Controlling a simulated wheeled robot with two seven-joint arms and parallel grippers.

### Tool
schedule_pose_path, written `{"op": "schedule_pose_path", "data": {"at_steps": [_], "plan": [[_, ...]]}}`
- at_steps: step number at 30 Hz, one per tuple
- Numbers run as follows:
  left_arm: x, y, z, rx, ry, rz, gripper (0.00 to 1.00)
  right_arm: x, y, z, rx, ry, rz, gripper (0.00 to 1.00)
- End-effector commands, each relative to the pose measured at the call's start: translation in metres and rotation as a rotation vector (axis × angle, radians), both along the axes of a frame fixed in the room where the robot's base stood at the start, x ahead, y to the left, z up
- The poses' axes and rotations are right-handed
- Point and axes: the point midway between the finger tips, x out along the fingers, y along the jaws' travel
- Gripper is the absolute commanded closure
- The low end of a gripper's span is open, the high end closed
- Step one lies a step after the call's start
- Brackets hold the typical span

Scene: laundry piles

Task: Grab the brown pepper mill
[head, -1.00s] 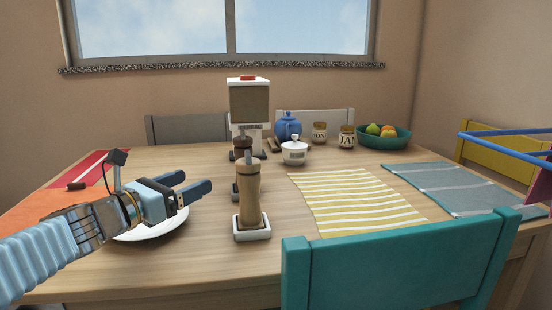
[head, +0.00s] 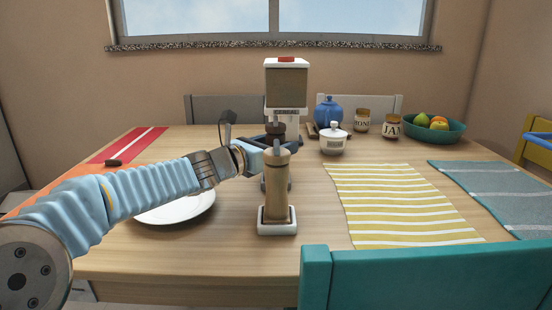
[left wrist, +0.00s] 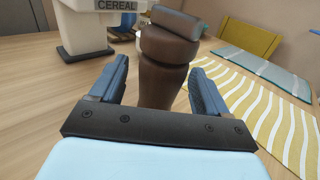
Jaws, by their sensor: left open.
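The brown pepper mill (left wrist: 168,60) stands upright on the table, dark brown with a rounded head. In the left wrist view it is between the two blue fingers of my left gripper (left wrist: 158,72), which is open around it; I cannot tell whether either finger touches it. In the head view only the dark top of the brown mill (head: 277,128) shows clearly, behind a light wooden mill (head: 277,185) on a white base. My left gripper (head: 282,142) reaches in behind the light mill, which partly hides it. My right gripper is not in view.
A white cereal dispenser (head: 286,84) stands behind the mills. A white plate (head: 180,210) lies under my left arm. A white sugar bowl (head: 333,140), blue teapot (head: 328,112), jars (head: 391,126) and a fruit bowl (head: 450,132) are at the back. A teal chair (head: 430,275) is in front.

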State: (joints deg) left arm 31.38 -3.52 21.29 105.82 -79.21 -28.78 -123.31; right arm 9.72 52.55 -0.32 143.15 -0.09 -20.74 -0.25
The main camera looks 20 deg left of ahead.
Motion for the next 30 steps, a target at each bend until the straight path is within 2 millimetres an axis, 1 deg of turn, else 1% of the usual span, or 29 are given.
{"op": "schedule_pose_path", "data": {"at_steps": [1,4,6,11,12,23,24,25,30], "plan": [[0.008,-0.003,0.001,-0.002,0.001,-0.001,0.24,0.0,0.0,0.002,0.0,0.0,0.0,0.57],[0.018,-0.006,0.001,-0.002,0.0,0.0,0.24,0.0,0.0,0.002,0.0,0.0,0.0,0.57],[0.021,-0.007,0.0,-0.001,0.0,0.002,0.24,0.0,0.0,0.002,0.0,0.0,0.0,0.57],[0.021,-0.007,0.0,0.0,0.0,0.002,0.24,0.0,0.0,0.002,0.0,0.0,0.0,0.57],[0.02,-0.007,0.0,0.0,0.0,0.002,0.26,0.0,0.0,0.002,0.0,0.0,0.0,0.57],[0.02,-0.007,0.0,0.0,0.0,0.002,0.81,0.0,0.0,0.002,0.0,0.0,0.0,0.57],[0.02,-0.007,0.0,0.0,0.0,0.002,0.87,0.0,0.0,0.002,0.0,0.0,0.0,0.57],[0.02,-0.007,0.001,0.0,-0.001,0.002,0.89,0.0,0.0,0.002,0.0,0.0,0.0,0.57],[0.02,-0.007,0.001,0.0,-0.001,0.002,0.89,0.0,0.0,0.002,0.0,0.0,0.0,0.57]]}}
